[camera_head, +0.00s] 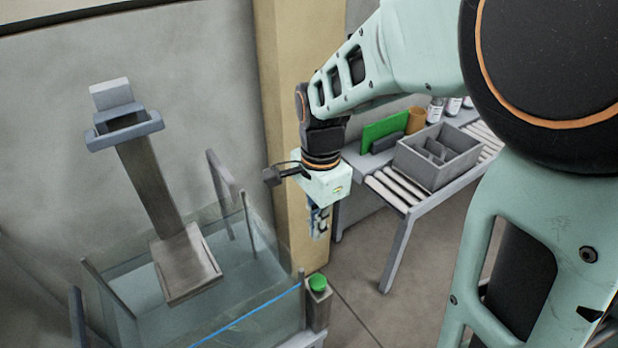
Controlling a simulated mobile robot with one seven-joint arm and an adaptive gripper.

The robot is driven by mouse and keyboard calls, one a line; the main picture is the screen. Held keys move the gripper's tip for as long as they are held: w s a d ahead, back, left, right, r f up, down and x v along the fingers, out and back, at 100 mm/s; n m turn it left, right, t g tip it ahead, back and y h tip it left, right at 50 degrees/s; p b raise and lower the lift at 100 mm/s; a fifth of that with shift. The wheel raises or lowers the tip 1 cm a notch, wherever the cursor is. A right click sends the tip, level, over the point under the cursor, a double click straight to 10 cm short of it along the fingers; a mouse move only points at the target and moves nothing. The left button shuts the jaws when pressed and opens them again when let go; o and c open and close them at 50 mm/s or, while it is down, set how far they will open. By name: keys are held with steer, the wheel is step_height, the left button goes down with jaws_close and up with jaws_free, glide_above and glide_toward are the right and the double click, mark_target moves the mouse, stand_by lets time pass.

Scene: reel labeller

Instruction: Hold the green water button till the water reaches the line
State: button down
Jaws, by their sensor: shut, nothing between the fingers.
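The green water button (317,282) sits on top of a grey post at the right front corner of the glass tank (257,300). The blue line (262,313) runs along the tank's front wall. Pale water (215,290) shows in the tank; I cannot tell exactly how its surface stands against the line. My gripper (320,236) points down above the button, with a gap between them in the picture. It is shut and empty, and its fingertips are small in this view.
A grey chute (152,185) slopes down into the tank from a hopper (124,128) on the left. A tan pillar (280,120) stands behind my gripper. A roller table (400,195) at right carries a divided grey bin (462,165), a green board (384,130) and several bottles.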

steer(key=shift+s+d+f, duration=0.1)
steer(key=shift+s+f, duration=0.2)
steer(key=shift+f, duration=0.35)
steer(key=b, duration=0.3)
glide_toward(317, 279)
step_height(317, 279, down, 7)
steer(key=shift+r, duration=0.1)
